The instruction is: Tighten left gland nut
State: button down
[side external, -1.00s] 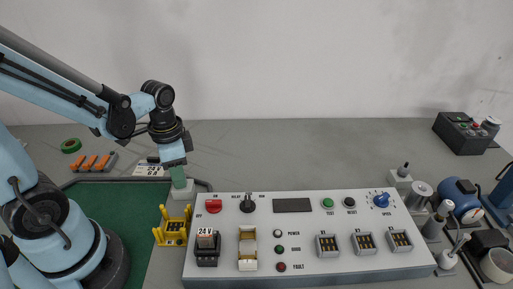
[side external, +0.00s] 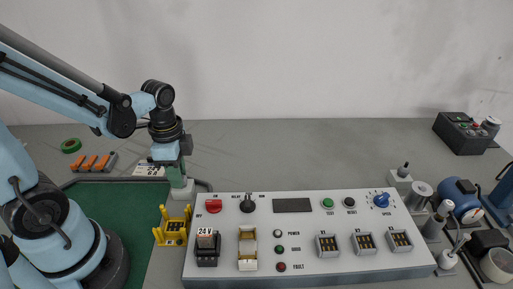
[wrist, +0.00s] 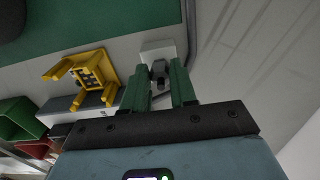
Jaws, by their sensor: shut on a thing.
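My gripper (wrist: 167,85) points down with its two green fingers on either side of a small dark grey fitting, which looks like the left gland nut (wrist: 160,70). The fingers are closed on it. The nut sits by a pale block (wrist: 157,47), which also shows in the side external view (side external: 183,191) just under my gripper (side external: 176,176). In the side external view the fingers hide the nut. How tight the nut is cannot be seen.
A yellow holder (side external: 173,227) stands close in front of the block. The white control panel (side external: 310,240) lies to the right. A green mat (side external: 105,210) is at the left. A second fitting (side external: 403,170) stands behind the panel's right end. Open grey table lies behind the panel.

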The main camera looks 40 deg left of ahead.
jog(key=c, duration=0.9)
grip_release()
notch_tip(320, 180, up, 12)
dwell(0.4)
jog(key=w+d+f+n+t, duration=0.2)
jog(key=w+d+n+t, duration=0.2)
jog(key=n+t, duration=0.3)
jog(key=shift+d+n, duration=0.3)
jog(key=shift+n, duration=0.7)
